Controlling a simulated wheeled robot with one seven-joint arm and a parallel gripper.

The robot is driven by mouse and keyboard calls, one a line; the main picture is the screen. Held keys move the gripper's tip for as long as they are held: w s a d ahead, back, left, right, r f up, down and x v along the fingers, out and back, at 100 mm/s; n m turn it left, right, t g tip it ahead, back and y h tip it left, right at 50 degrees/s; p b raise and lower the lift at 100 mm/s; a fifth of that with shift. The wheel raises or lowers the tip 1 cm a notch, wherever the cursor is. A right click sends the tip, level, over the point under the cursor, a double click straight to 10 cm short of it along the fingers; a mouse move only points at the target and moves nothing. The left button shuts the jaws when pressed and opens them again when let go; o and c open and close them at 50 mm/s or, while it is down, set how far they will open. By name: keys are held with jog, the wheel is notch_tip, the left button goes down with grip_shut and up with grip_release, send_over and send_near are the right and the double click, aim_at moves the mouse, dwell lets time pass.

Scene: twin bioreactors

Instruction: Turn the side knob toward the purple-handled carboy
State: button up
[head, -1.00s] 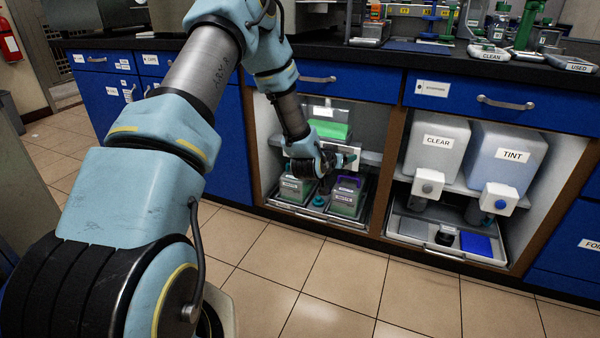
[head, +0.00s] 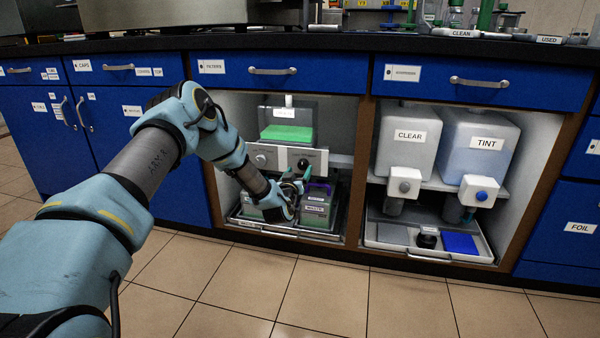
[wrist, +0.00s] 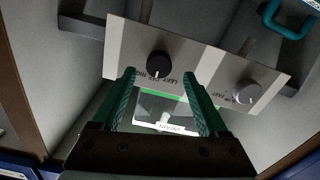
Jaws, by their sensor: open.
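The knob panel (head: 284,160) is a pale plate in the left open bay, with a black knob (head: 303,163) at right and a grey knob (head: 260,159) at left. The wrist view is upside down; its black knob (wrist: 158,64) has a small white mark and printing that seems to include "LEFT". The purple-handled carboy (head: 316,206) stands below, right of another carboy (head: 250,207), partly hidden by my arm. My gripper (head: 295,179) is open and empty, just below the black knob. In the wrist view its fingertips (wrist: 159,74) appear either side of that knob; contact cannot be told.
Wooden bay walls (head: 354,170) flank the opening. The right bay holds the CLEAR (head: 408,137) and TINT (head: 486,145) containers above a tray (head: 385,243). The tiled floor in front is clear.

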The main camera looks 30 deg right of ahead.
aim_at(302, 166)
jog(key=shift+b+x, duration=0.3)
jog(key=shift+x, duration=1.35)
grip_shut()
